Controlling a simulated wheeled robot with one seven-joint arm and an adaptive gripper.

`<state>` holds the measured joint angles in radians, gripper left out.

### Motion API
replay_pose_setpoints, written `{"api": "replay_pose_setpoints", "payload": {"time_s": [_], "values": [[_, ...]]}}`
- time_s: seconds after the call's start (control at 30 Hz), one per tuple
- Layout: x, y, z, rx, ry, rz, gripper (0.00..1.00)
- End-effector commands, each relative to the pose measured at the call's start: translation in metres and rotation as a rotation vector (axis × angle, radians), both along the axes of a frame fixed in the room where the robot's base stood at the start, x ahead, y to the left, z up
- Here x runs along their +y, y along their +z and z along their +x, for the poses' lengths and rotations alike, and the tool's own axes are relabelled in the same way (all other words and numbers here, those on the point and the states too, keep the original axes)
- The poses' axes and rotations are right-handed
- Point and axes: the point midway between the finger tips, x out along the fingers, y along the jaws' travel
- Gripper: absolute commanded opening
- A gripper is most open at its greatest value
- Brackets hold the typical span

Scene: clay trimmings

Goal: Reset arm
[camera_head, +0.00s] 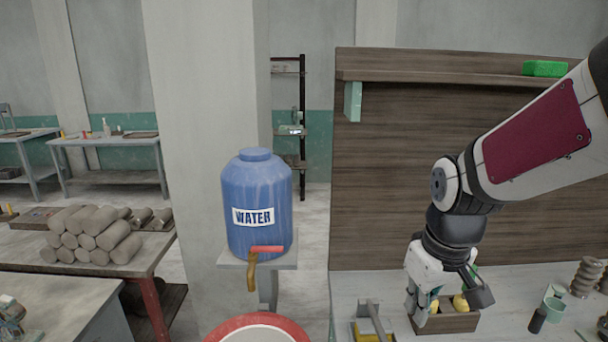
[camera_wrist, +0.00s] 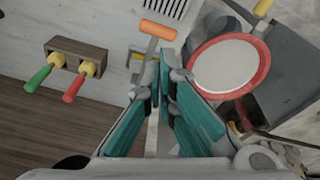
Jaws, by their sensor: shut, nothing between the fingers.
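My gripper (camera_head: 414,310) hangs pointing down over the worktable at the lower right of the head view, in front of a small wooden box. In the wrist view its teal-padded fingers (camera_wrist: 163,88) are closed together with nothing held. My arm reaches in from the right edge of the head view, bent at the wrist. The gripper partly hides the wooden box (camera_head: 452,323), which has yellow parts in it.
The wooden box (camera_wrist: 88,47) holds tools with green and red handles. An orange-handled tool (camera_wrist: 157,30) lies near the fingertips. A red-rimmed basin (camera_head: 258,321) stands below the blue water barrel (camera_head: 258,205). A dark wooden backboard (camera_head: 385,180) rises behind the worktable.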

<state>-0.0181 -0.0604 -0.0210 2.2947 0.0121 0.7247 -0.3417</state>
Motion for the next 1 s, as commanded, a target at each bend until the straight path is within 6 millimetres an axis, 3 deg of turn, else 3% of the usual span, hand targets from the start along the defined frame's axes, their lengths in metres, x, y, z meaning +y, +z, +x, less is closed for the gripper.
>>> {"api": "replay_pose_setpoints", "payload": {"time_s": [0.1,0.3,0.5,0.7,0.87,1.0], "values": [[0.000,0.032,-0.023,-0.068,-0.060,0.014,0.00],[0.000,0.070,-0.065,-0.167,-0.163,0.044,0.00],[-0.001,0.092,-0.106,-0.253,-0.256,0.076,0.00],[-0.001,0.099,-0.127,-0.299,-0.306,0.097,0.02],[0.000,0.098,-0.125,-0.286,-0.314,0.109,0.39],[0.001,0.090,-0.103,-0.219,-0.308,0.132,0.70]]}}
